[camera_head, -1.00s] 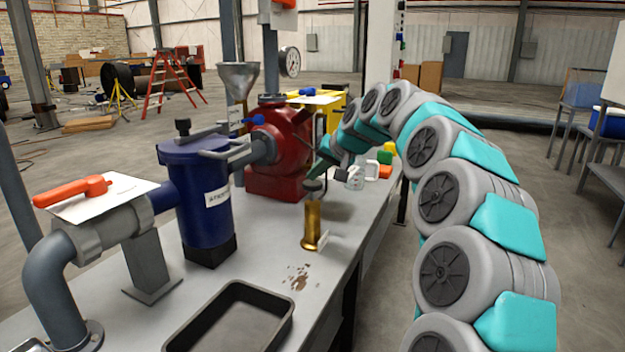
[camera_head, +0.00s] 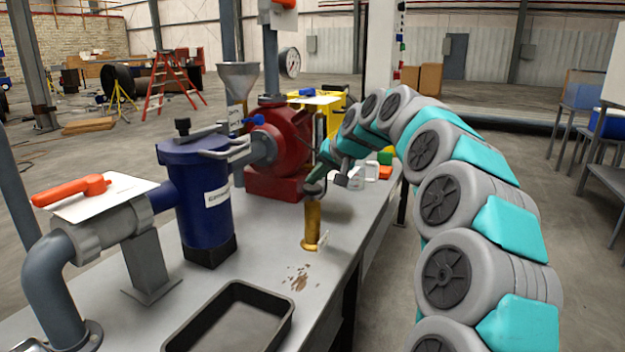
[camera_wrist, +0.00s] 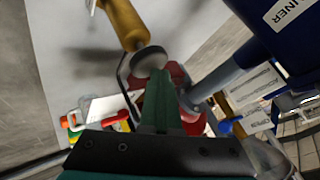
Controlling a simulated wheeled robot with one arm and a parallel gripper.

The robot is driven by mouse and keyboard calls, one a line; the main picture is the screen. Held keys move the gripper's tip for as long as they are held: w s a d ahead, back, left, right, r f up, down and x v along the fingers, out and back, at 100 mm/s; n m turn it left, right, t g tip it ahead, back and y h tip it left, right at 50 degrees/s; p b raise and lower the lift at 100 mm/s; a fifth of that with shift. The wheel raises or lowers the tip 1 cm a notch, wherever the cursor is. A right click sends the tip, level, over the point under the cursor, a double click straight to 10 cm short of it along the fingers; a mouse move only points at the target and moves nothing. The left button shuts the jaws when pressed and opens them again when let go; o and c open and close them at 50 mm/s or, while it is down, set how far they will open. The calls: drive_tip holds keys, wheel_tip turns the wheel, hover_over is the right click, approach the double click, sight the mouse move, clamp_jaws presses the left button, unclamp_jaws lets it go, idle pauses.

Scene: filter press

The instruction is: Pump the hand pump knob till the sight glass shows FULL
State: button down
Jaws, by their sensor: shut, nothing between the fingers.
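The hand pump is an upright brass cylinder (camera_head: 312,224) on the bench, with a small tag at its base. Its round grey knob (camera_head: 314,188) sits low, close above the cylinder's top. In the wrist view the brass body (camera_wrist: 122,22) and the disc-like knob (camera_wrist: 150,60) show just past my fingertips. My gripper (camera_head: 320,176) is shut and empty, its green fingers (camera_wrist: 156,76) at the knob from above; they seem to touch it. I cannot make out a sight glass or any FULL mark.
A blue strainer (camera_head: 205,205) and an orange-handled valve (camera_head: 72,190) stand on the left. A red pump body (camera_head: 280,150) with a funnel (camera_head: 238,78) and gauge (camera_head: 289,62) stands behind. A black tray (camera_head: 284,328) lies in front. Small coloured items sit behind my gripper.

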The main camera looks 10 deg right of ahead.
drive_tip(key=shift+f, duration=0.7)
idle(0.4)
drive_tip(key=shift+r, duration=0.1)
drive_tip(key=shift+r+p, duration=1)
drive_tip(key=shift+r, duration=1.3)
drive_tip(key=shift+r+p, duration=1.4)
drive_tip(key=shift+r, duration=1.15)
idle(0.4)
wheel_tip(320, 180, up, 4)
hover_over(315, 187)
drive_tip(key=shift+s+f, duration=0.1)
drive_tip(key=shift+s, duration=0.1)
idle(0.5)
